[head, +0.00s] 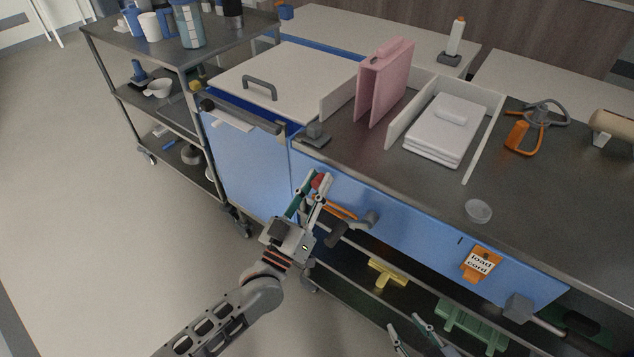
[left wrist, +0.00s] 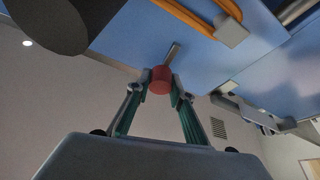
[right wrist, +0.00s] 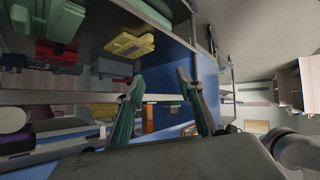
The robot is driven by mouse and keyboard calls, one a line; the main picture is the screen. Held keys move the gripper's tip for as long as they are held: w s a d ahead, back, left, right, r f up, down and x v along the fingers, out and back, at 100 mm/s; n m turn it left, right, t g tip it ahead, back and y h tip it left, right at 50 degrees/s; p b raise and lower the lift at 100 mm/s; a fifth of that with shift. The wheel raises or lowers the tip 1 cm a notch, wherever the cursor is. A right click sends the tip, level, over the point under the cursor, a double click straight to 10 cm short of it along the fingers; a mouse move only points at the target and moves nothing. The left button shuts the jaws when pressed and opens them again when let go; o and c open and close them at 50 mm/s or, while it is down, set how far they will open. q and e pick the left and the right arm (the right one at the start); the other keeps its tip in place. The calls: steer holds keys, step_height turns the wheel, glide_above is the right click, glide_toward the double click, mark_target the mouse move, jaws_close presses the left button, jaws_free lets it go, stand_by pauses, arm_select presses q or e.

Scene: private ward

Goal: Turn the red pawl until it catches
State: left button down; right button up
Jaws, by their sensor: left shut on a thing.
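The red pawl (left wrist: 160,80) shows as a red knob on a short grey bar against the blue panel in the left wrist view. In the head view its red end (head: 318,181) is partly hidden by my fingers, just under the worktop edge. My left gripper (left wrist: 160,86) is shut on the red knob, with a finger on either side; it also shows in the head view (head: 314,186). My right gripper (head: 412,328) is at the bottom of the head view, below the counter. In the right wrist view its fingers (right wrist: 158,85) are apart with nothing between them.
A dark crank handle (head: 352,230) and an orange cord (head: 338,211) are right of the pawl. An orange "load cord" tag (head: 481,262) hangs on the blue front. The shelf below holds a yellow part (head: 386,274) and a green part (head: 474,325). A steel cart (head: 105,50) stands left.

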arm_select(q)
steer(key=n+y+p, duration=0.1)
steer(key=n, duration=0.2)
steer(key=shift+r+n+y+p, duration=0.25)
steer(key=shift+n+y+p, duration=0.05)
steer(key=shift+y+p, duration=0.1)
steer(key=shift+n+y+p, duration=0.5)
steer(key=shift+n+p, duration=0.2)
steer(key=shift+n, duration=0.5)
steer(key=shift+n+y+p, duration=0.6)
steer(key=shift+n+p, duration=0.2)
steer(key=shift+n, duration=0.4)
steer(key=n+y+p, duration=0.1)
steer(key=n+p, duration=0.2)
steer(key=n, duration=0.1)
steer(key=shift+f+n+g+y+p, duration=0.2)
steer(key=shift+n+g+y+p, duration=0.1)
steer(key=shift+y+p, duration=0.1)
steer(key=shift+f+n+p, duration=0.1)
steer(key=shift+n+p, duration=0.25)
steer(key=shift+n, duration=0.05)
steer(key=c, duration=1.8)
jaws_free()
